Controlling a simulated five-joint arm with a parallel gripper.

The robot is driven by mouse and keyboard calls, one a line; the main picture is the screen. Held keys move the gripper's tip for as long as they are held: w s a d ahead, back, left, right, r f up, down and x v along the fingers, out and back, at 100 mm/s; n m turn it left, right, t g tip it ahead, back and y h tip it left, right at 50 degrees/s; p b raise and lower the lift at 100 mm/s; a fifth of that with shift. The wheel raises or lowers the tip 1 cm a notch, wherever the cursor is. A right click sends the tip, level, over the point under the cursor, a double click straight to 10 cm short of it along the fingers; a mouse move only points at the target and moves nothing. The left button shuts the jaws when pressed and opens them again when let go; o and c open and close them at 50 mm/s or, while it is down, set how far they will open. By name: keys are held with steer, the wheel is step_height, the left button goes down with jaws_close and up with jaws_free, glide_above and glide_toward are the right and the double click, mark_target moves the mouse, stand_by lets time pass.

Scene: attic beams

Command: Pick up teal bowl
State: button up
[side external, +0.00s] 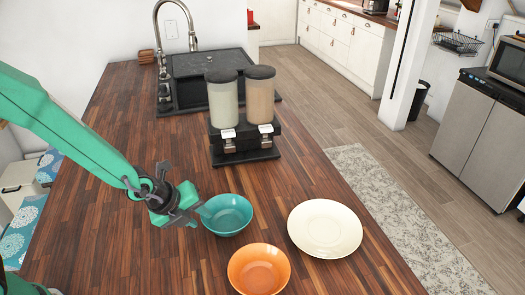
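The teal bowl (229,216) stands upright and looks empty on the wooden countertop. My gripper (188,211) comes in from the left and is just left of the bowl's rim in the side view. Its dark fingers overlap or nearly overlap the bowl's left edge. I cannot tell whether they touch the bowl. The fingers are small and seen at an angle, so their opening is unclear.
An orange bowl (259,271) is just in front of the teal bowl. A cream plate (325,228) lies to the right. A double dispenser (243,138) stands behind, with a sink (205,64) and faucet (158,38) farther back. The counter's left side has bare wood.

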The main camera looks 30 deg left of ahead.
mark_target(204, 219)
steer(key=shift+x, duration=1.7)
steer(key=shift+w, duration=0.1)
jaws_close()
